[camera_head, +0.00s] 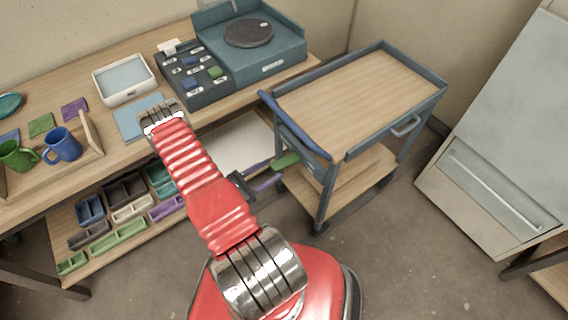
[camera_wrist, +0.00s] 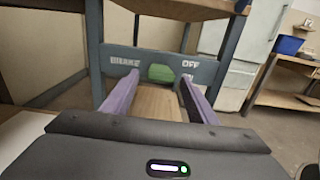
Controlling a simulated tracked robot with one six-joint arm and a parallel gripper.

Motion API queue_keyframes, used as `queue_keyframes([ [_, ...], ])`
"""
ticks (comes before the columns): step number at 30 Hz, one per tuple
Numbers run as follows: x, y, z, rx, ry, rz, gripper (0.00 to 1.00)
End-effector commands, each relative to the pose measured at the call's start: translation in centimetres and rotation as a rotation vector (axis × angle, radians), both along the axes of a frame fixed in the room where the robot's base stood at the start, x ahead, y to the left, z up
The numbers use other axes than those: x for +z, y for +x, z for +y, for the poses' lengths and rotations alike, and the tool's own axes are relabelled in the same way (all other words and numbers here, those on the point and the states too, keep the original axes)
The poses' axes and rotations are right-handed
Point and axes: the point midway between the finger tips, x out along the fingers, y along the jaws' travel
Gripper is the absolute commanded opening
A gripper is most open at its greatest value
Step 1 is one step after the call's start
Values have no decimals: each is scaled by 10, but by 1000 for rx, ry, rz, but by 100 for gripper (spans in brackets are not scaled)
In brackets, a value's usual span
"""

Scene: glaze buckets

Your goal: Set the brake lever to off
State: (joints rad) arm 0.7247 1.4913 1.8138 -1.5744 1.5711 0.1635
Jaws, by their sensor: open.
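The brake lever has a green knob (camera_wrist: 160,73) and sits low on the near end of the blue trolley (camera_wrist: 95,45). A crossbar behind it reads BRAKE on the left and OFF on the right; the knob appears between the two words. In the head view the green knob (camera_head: 286,161) juts out from the trolley (camera_head: 330,155) towards my arm. My gripper (camera_wrist: 161,77) is open, its purple fingers on either side of the knob in the wrist view. In the head view the gripper (camera_head: 274,172) is just short of the knob. I cannot tell whether they touch.
The workbench (camera_head: 130,75) with cups, a tray and a banding wheel stands to the left and behind. Its lower shelf (camera_head: 75,215) holds several small bins. A pale cabinet (camera_head: 500,180) stands to the right. The floor (camera_head: 400,255) before the trolley is clear.

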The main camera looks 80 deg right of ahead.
Motion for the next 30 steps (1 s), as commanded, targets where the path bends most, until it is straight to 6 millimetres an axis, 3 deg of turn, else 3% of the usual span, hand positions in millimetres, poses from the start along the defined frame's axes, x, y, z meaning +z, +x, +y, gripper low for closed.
queue_keyframes([
  [18, 0, -44, -49, -2, 0, 0, 53],
  [30, 0, -48, -55, 0, 0, 0, 53],
])
